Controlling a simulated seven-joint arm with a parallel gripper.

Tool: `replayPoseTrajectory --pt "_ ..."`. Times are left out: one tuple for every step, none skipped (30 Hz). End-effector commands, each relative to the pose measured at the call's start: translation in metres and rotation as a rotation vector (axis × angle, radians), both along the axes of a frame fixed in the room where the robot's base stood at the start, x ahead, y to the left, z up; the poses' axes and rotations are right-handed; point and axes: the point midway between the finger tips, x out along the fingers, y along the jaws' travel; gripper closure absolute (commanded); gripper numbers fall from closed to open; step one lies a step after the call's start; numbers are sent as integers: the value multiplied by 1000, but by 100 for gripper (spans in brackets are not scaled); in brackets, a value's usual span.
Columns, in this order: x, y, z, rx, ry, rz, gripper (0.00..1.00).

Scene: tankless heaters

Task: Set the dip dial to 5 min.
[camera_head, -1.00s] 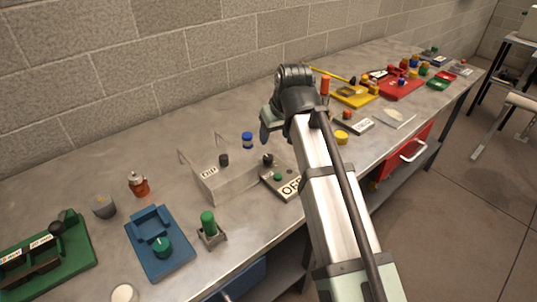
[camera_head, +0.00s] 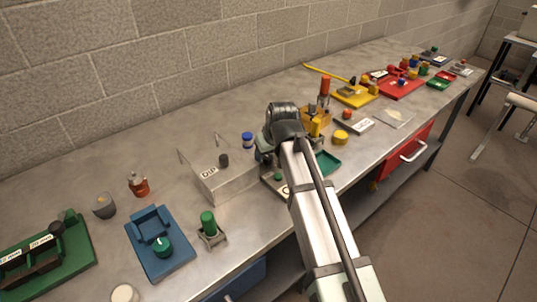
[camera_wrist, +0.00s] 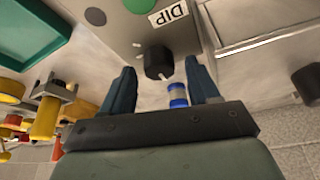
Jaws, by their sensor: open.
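In the head view my gripper hides this dial. My gripper (camera_wrist: 160,68) is open, its two dark fingers on either side of the dial, apart from it as far as I can see. In the head view my gripper (camera_head: 263,152) is at the box's right end.
A blue-capped jar (camera_head: 247,139) stands behind the box and shows between my fingers (camera_wrist: 177,96). A plate with a green knob (camera_head: 277,178) lies close by, beside a green tray (camera_head: 327,163). A green-topped post (camera_head: 208,224) stands in front.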

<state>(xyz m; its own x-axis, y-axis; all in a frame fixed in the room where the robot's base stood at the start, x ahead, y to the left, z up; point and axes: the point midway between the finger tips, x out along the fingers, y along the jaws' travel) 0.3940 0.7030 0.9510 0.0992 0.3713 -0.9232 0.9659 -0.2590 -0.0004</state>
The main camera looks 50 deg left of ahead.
Motion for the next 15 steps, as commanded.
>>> replayPoseTrajectory --pt "0 1 -1 0 0 0 40" --pt "0 1 -2 0 0 0 40" --pt "0 1 -2 0 0 0 40" --pt "0 1 -2 0 0 0 40" --pt "0 1 -2 0 0 0 40" --pt "0 1 -2 0 0 0 40" --pt "0 1 -2 0 0 0 40" --pt "0 1 -2 0 0 0 40" --pt "0 1 -2 0 0 0 40" --pt "0 1 -2 0 0 0 41" --pt "0 1 -2 0 0 0 43" --pt "0 1 -2 0 0 0 47" --pt "0 1 -2 0 0 0 50" --pt "0 1 -2 0 0 0 53" --pt "0 1 -2 0 0 0 57"
